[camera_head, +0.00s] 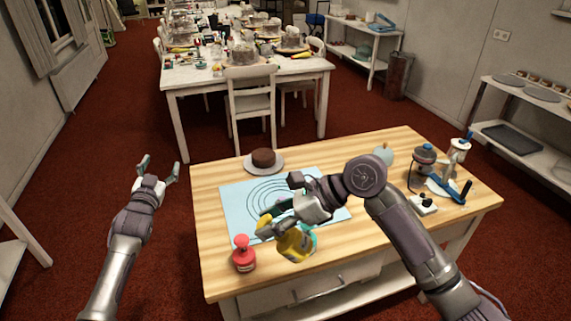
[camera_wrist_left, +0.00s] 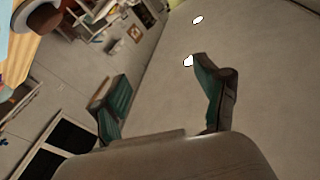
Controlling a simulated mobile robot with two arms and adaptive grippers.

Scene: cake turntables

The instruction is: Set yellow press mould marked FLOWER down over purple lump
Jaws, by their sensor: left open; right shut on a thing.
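The yellow press mould (camera_head: 296,243) is at my right gripper (camera_head: 282,228), low over the near edge of the blue mat (camera_head: 236,199). My right gripper is shut on it; the fingers and arm partly cover it. A second yellow patch (camera_head: 264,221) shows left of the fingers; I cannot tell whether it is the same mould. Any marking on the mould is too small to read. The purple lump does not show; it may be hidden behind my right gripper or arm. My left gripper (camera_head: 158,168) is open and empty, off the table's left side; its fingers also show in the left wrist view (camera_wrist_left: 165,98).
A red mould (camera_head: 243,255) stands at the table's near left. A brown cake (camera_head: 263,157) sits on a plate behind the mat. A pale ball (camera_head: 383,154), a blue-lidded jar (camera_head: 422,160), a bottle (camera_head: 459,150) and a black-knobbed box (camera_head: 423,205) stand at the right.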

